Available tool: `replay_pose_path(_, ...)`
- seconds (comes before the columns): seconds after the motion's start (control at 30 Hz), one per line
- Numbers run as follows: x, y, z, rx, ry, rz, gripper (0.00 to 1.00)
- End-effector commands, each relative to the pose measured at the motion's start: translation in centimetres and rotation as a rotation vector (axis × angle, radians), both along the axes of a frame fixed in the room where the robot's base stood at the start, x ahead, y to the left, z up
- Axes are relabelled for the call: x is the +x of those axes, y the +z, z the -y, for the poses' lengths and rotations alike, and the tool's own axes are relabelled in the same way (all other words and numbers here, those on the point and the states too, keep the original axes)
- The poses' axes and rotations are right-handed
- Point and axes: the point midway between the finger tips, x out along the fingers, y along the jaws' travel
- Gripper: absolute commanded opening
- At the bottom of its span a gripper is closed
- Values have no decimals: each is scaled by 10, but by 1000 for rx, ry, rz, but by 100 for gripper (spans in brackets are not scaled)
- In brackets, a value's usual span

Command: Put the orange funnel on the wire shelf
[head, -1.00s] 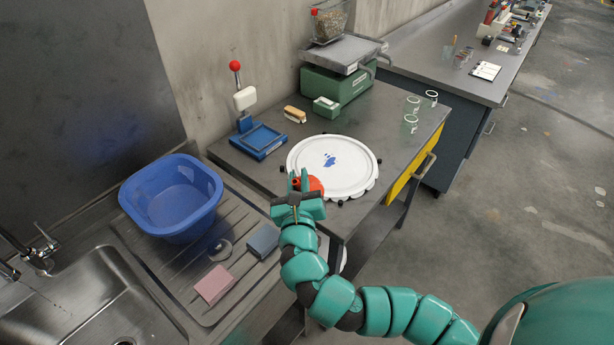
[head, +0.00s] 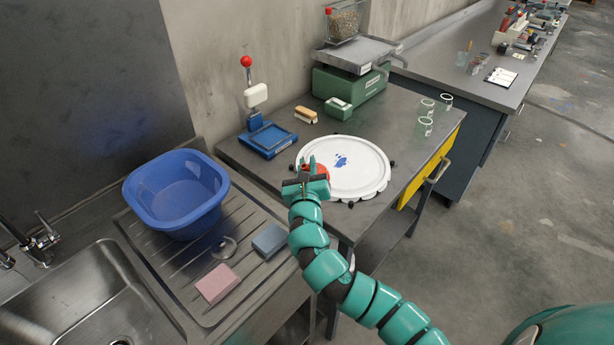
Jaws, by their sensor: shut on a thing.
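The orange funnel (head: 321,171) shows as a small orange-red patch behind my gripper. My gripper (head: 309,169) is shut on it, close to the near left edge of a round white lid-like disc (head: 362,178) on the steel table. My fingers hide much of the funnel, and I cannot tell whether it touches the disc or the table. I cannot make out the wire shelf in this view.
A blue tub (head: 176,195), a pink sponge (head: 217,284) and a blue-grey block (head: 270,240) are on the sink's drainer at left. A blue press (head: 266,139), a green scale (head: 345,88) and several glasses (head: 424,127) stand on the table. Open floor lies at right.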

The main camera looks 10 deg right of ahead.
Motion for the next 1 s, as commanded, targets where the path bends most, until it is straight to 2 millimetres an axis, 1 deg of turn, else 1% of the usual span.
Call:
replay_pose_path(0.1,10,-13,2,0,-2,-5,0)
replay_pose_path(0.37,19,-23,3,1,-2,0,0)
replay_pose_path(0.47,24,-34,4,-2,-2,-4,0)
replay_pose_path(0.5,24,-42,4,-2,-2,-4,0)
replay_pose_path(0.6,23,-54,3,0,-1,-3,0)
replay_pose_path(0.7,23,-59,3,-2,1,-2,0)
replay_pose_path(1.0,23,-61,3,-2,1,-1,0)
